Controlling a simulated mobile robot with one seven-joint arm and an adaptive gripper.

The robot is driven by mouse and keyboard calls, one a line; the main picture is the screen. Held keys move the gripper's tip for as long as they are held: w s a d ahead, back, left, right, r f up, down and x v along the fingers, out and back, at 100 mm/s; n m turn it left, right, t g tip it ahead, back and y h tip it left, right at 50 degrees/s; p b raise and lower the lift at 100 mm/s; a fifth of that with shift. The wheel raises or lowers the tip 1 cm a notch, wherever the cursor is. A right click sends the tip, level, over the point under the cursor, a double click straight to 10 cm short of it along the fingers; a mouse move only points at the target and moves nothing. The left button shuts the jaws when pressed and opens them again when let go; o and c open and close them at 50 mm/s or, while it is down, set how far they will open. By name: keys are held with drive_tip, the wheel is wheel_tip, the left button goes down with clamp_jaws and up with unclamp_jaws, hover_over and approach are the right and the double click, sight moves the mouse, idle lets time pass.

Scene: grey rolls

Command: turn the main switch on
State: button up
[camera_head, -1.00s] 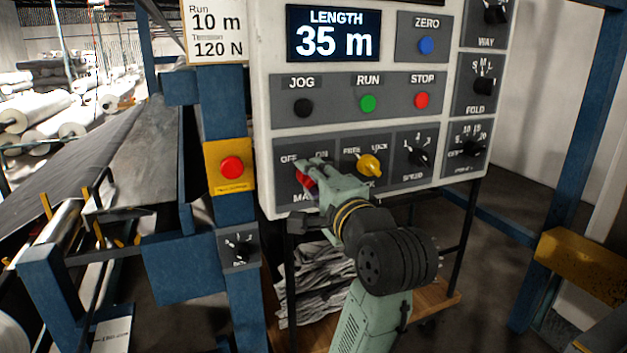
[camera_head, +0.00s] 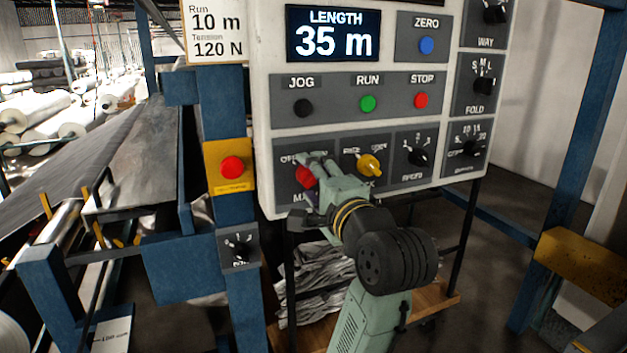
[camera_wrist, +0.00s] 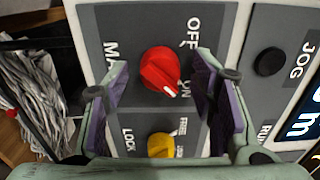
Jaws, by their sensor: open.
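The main switch is a red rotary knob (camera_head: 306,176) at the lower left of the control panel. In the wrist view the red knob (camera_wrist: 158,69) shows whole, with the OFF and ON labels beside it. Its white mark points to the ON side. My gripper (camera_wrist: 162,66) is open, with one finger on each side of the knob and visible gaps to it. In the head view my gripper (camera_head: 322,172) is in front of the main switch and partly covers its plate and labels.
The yellow FREE/LOCK knob (camera_head: 370,166) is close to the right of my gripper and also shows in the wrist view (camera_wrist: 161,145). The black JOG button (camera_head: 303,108) is above. A red button on a yellow box (camera_head: 232,167) is to the left.

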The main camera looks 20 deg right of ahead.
drive_tip(key=s, duration=1.2)
drive_tip(key=shift+d, duration=0.2)
